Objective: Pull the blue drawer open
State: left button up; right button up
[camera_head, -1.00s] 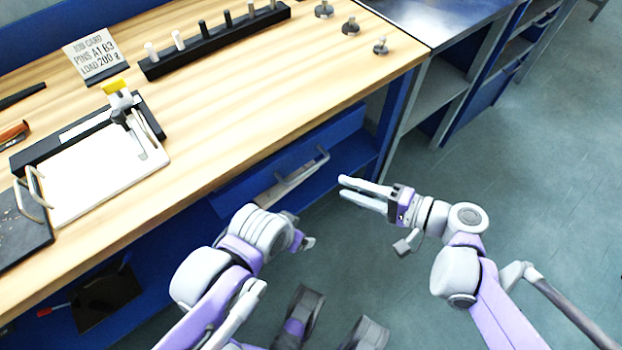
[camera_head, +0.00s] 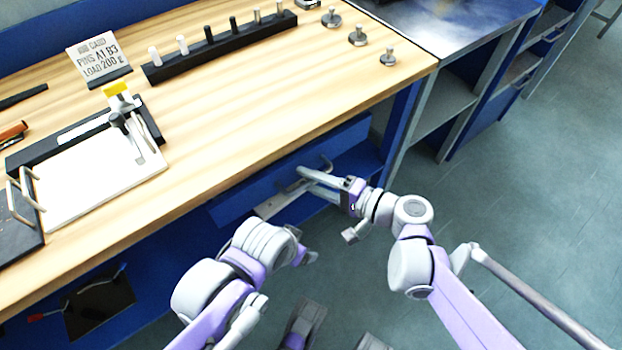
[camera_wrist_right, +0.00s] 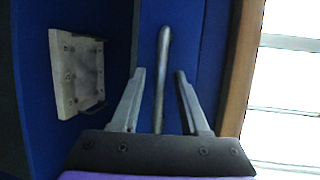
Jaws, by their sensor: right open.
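The blue drawer (camera_head: 237,200) sits under the wooden bench top, its front showing in the head view; it looks shut. Its metal bar handle (camera_head: 327,163) is partly hidden by my right gripper (camera_head: 302,176). In the right wrist view the handle (camera_wrist_right: 162,75) runs between the two open fingers of my right gripper (camera_wrist_right: 158,85), with space on both sides. The blue drawer front (camera_wrist_right: 185,40) lies behind it. My left gripper (camera_head: 310,256) hangs in front of the bench, left of the right one; its fingers are not clear.
The wooden bench top (camera_head: 250,110) overhangs the drawer. On it stand a black pin rack (camera_head: 220,48), a job card (camera_head: 98,58), a white tray (camera_head: 95,185) and several metal weights (camera_head: 358,36). A pale plate (camera_wrist_right: 75,72) is left of the handle. Floor to the right is clear.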

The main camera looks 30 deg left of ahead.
grip_shut()
dwell(1.4)
